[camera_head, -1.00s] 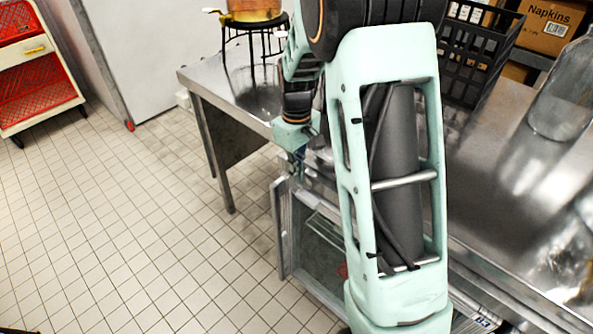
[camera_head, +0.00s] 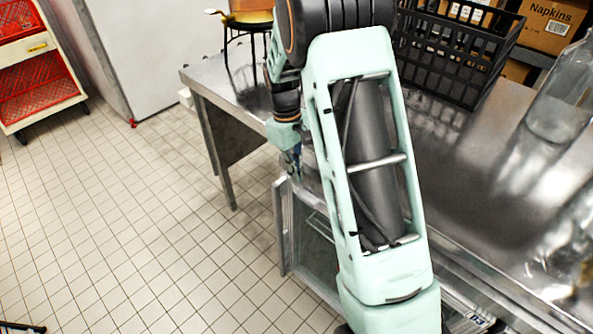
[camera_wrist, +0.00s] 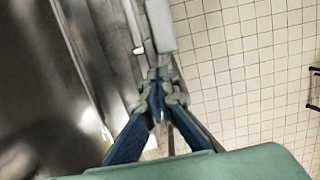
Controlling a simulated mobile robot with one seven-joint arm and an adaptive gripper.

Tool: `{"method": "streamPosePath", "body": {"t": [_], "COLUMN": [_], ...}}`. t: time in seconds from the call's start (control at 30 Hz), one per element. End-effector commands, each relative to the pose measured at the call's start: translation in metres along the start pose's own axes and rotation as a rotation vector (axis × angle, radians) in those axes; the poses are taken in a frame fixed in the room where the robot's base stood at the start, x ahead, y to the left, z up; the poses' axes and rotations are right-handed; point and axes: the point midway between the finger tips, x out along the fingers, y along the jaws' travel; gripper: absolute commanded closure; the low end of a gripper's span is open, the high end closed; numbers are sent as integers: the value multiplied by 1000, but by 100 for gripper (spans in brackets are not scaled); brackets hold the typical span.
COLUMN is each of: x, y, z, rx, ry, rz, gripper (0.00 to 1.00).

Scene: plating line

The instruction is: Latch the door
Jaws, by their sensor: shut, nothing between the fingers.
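The door (camera_head: 283,228) is a pale metal frame with a glass-like panel, standing out from the front of the steel counter in the head view, so it looks ajar. My gripper (camera_head: 294,172) is at the top of the door frame, near the counter's front edge; contact cannot be told. In the wrist view my gripper (camera_wrist: 160,76) has its fingertips together and empty, just below a pale grey bar (camera_wrist: 160,25) that seems to be part of the door. My arm hides much of the door and the opening behind it. I cannot make out a latch.
The steel counter (camera_head: 222,88) carries a black crate (camera_head: 455,50) and a glass jar (camera_head: 560,95). A black stand (camera_head: 236,30) holds a pot at the back. A red and cream cart (camera_head: 38,85) stands far left. The tiled floor (camera_head: 140,220) left of the door is clear.

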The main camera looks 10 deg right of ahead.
Motion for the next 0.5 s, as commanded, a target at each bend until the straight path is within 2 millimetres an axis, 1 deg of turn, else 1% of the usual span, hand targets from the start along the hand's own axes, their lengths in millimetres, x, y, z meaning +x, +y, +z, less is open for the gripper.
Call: {"method": "streamPosePath", "body": {"t": [0.27, 0.5], "x": [2, 12], "y": [0, 0], "z": [-4, -10], "rx": [-2, -3], "ry": [-112, -292], "rz": [0, 1], "gripper": [100, 100]}}
